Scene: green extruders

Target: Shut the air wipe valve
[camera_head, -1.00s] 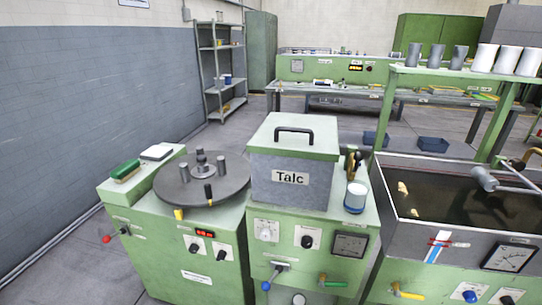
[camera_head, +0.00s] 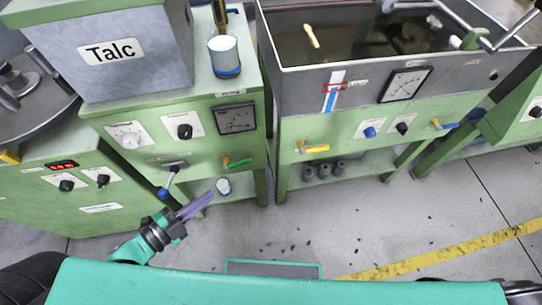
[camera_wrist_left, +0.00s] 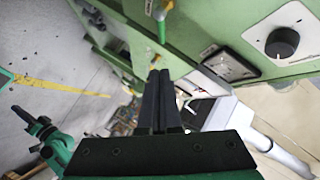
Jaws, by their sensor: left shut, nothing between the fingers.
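Several lever valves show, with labels too small to read, so I cannot tell which is the air wipe valve. A yellow-handled valve (camera_head: 313,149) is on the front of the water tank bench, and a blue-handled valve (camera_head: 446,125) is at that bench's right end. A green-handled valve (camera_head: 237,162) is on the Talc cabinet; a green handle also shows in the left wrist view (camera_wrist_left: 161,28). My left gripper (camera_head: 207,199) is shut and empty, below and left of the green handle, apart from it.
A blue-knobbed lever (camera_head: 166,188) sticks out near my left gripper. Dark cylinders (camera_head: 325,169) stand on the tank bench's lower shelf.

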